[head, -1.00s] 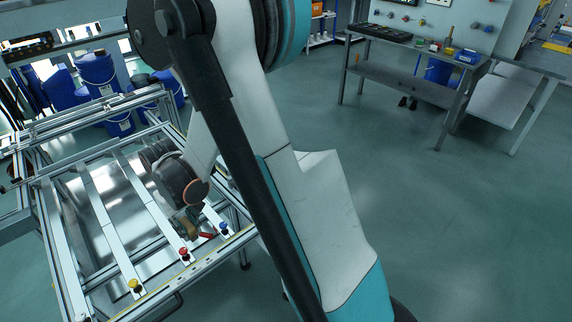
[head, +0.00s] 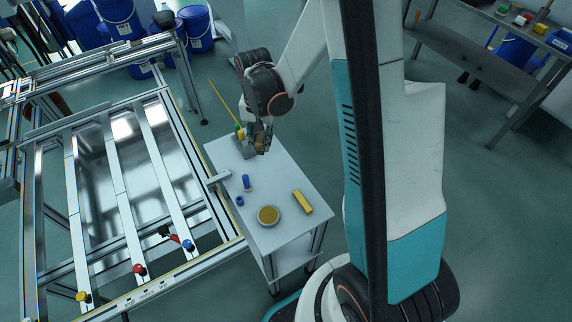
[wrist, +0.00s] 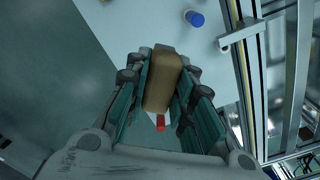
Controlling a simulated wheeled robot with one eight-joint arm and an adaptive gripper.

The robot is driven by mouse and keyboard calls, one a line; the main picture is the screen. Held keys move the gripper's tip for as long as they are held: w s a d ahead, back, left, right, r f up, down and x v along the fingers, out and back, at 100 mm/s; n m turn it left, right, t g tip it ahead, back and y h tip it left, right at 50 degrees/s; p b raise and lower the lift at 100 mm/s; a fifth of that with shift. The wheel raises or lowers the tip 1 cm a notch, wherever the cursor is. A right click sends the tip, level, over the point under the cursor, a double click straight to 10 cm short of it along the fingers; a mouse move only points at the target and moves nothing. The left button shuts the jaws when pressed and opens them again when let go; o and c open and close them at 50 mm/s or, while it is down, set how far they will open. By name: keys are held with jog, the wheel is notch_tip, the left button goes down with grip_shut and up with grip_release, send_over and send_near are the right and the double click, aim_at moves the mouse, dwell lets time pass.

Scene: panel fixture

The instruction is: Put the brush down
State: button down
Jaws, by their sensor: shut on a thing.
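My gripper (head: 262,132) is over the far end of a small light-grey side table (head: 288,175). It is shut on a brown block-like thing, which I take to be the brush (wrist: 162,80); its brown end also shows in the head view (head: 261,146). In the wrist view the brown block sits between both teal-padded fingers. Its lower part is hidden, so I cannot tell whether it touches the table. A small red thing (wrist: 160,122) shows just past the brush.
The panel fixture (head: 165,145) with coloured knobs stands left. The table's middle has bare room.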

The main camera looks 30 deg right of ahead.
jog(key=s+d+r+m+p, duration=0.1)
jog(key=d+r+m+p, duration=0.25)
jog(key=d+m, duration=0.5)
jog(key=shift+m, duration=0.95)
jog(key=f+b, duration=0.2)
jog(key=f, duration=0.4)
jog(key=a+f+b, duration=0.1)
jog(key=f+b, duration=0.2)
jog(key=f, duration=0.3)
jog(key=f+b, duration=0.2)
jog(key=f, duration=0.5)
jog(key=shift+s+a+f, duration=0.1)
jog(key=shift+a, duration=0.25)
jog(key=shift+f+b, duration=0.2)
jog(key=shift+b, duration=0.15)
jog(key=c, duration=1.4)
grip_release()
jog(key=shift+r, duration=0.1)
jog(key=shift+r, duration=0.1)
